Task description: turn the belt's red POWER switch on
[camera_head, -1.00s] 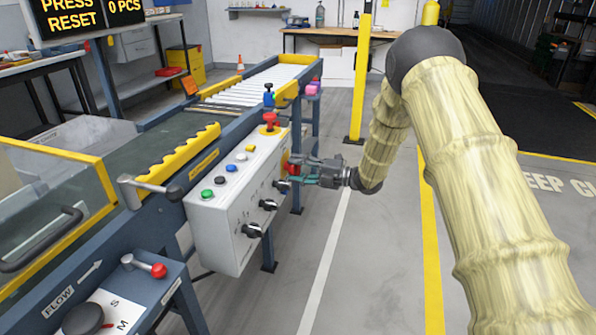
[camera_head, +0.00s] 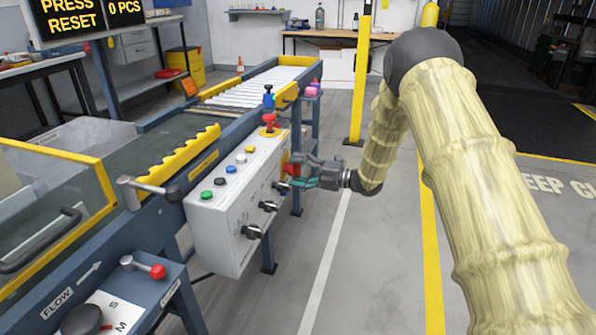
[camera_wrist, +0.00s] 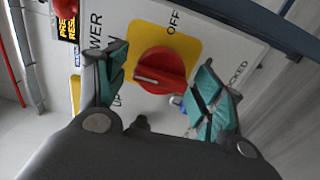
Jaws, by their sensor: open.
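The red POWER switch (camera_wrist: 160,71) is a round knob on a yellow plate (camera_wrist: 181,44) in the wrist view. Its white mark lies on the left part of the knob, toward the left finger. An OFF label (camera_wrist: 174,20) is above the plate, and part of the word POWER shows at left. My gripper (camera_wrist: 163,68) is open, with one teal-padded finger on each side of the knob; I cannot tell whether they touch it. In the head view my gripper (camera_head: 290,180) is at the right face of the control box (camera_head: 228,215), and the switch is mostly hidden.
The box carries black knobs (camera_head: 252,231), coloured buttons (camera_head: 231,168) and a red mushroom button (camera_head: 268,120). The belt frame (camera_head: 125,212) runs behind it. A yellow post (camera_head: 360,75) stands farther back.

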